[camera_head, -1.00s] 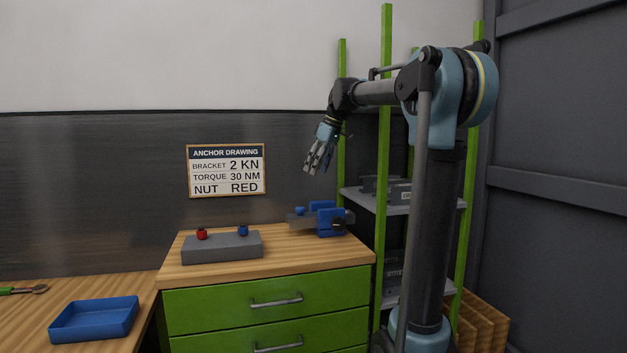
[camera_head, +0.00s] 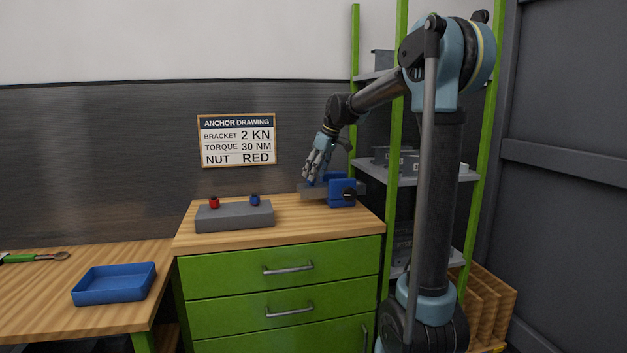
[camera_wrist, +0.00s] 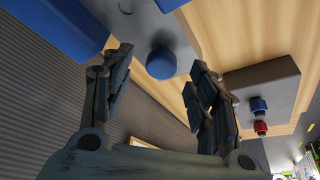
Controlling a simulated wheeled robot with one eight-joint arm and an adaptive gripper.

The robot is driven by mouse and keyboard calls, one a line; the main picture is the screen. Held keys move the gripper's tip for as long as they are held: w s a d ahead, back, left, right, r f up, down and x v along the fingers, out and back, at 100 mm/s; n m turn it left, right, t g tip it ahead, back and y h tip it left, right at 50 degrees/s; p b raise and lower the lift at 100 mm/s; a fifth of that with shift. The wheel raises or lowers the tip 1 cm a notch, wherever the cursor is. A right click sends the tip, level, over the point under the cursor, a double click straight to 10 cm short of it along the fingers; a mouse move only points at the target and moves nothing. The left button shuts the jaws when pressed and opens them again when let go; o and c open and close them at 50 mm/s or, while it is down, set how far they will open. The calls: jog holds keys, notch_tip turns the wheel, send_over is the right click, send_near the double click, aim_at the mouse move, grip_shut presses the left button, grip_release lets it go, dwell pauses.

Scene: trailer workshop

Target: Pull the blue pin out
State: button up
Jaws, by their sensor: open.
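The blue pin (camera_wrist: 161,63) shows in the wrist view as a round blue head on a grey metal piece (camera_wrist: 178,38). That piece is held at a blue vise (camera_head: 341,189) on the wooden top of the green cabinet. My gripper (camera_wrist: 160,82) is open, its fingers on either side of the pin head in this view. I cannot tell whether they touch it. In the head view my gripper (camera_head: 311,178) points down just above the left part of the vise, and its fingers mostly hide the pin.
A grey block (camera_head: 235,217) carries a red nut (camera_head: 214,202) and a blue nut (camera_head: 255,200), left of the vise. A blue tray (camera_head: 114,298) sits on the lower bench at left. Shelves with green posts (camera_head: 397,150) stand close at right. A sign reading "NUT RED" (camera_head: 237,141) hangs behind.

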jog(key=shift+x, duration=1.35)
jog(key=c, duration=1.2)
jog(key=shift+r, duration=3.2)
jog(key=shift+r, duration=1.45)
